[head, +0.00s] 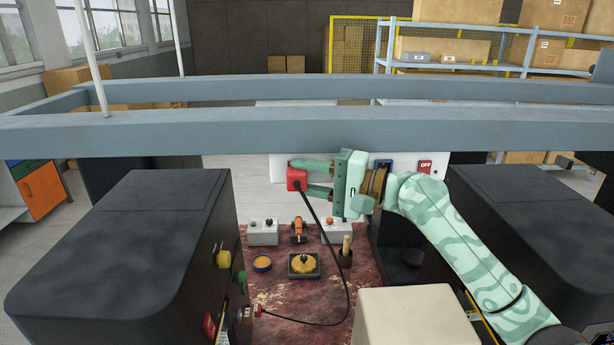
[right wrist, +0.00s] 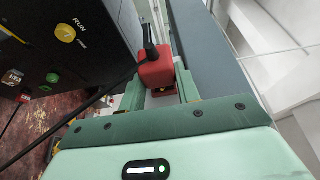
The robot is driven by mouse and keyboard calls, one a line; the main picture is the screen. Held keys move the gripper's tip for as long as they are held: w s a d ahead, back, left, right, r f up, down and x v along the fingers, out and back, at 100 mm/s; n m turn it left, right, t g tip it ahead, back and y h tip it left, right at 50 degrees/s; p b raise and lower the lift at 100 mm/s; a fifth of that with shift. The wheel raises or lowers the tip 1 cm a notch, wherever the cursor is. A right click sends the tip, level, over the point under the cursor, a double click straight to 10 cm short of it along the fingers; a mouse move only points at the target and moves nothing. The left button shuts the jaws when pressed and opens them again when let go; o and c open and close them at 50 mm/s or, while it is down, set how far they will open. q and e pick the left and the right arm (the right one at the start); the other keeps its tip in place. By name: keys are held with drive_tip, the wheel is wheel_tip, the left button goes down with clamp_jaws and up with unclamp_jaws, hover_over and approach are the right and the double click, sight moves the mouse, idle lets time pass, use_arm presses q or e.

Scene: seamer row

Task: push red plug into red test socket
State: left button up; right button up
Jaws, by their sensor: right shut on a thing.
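The red plug (head: 297,179) is a small red block with a black cable. My right gripper (head: 302,178) is shut on it, one green finger above and one below, and holds it in the air in front of a white panel (head: 261,171). In the right wrist view the red plug (right wrist: 155,68) sits between the fingertips, with the cable leaving its near side. I cannot make out the red test socket; it may be hidden by the plug or gripper. My left gripper is not in view.
The cable (head: 346,290) hangs down and runs to the left black machine (head: 125,240), which has knobs on its side. Small control boxes stand on the worn red bench (head: 279,295). A grey beam (head: 300,133) crosses behind. A beige box (head: 415,315) stands at the front.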

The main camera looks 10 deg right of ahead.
drive_tip(key=shift+p, duration=0.45)
idle(0.6)
drive_tip(key=shift+w+d, duration=0.1)
drive_tip(key=shift+w, duration=0.3)
idle(0.5)
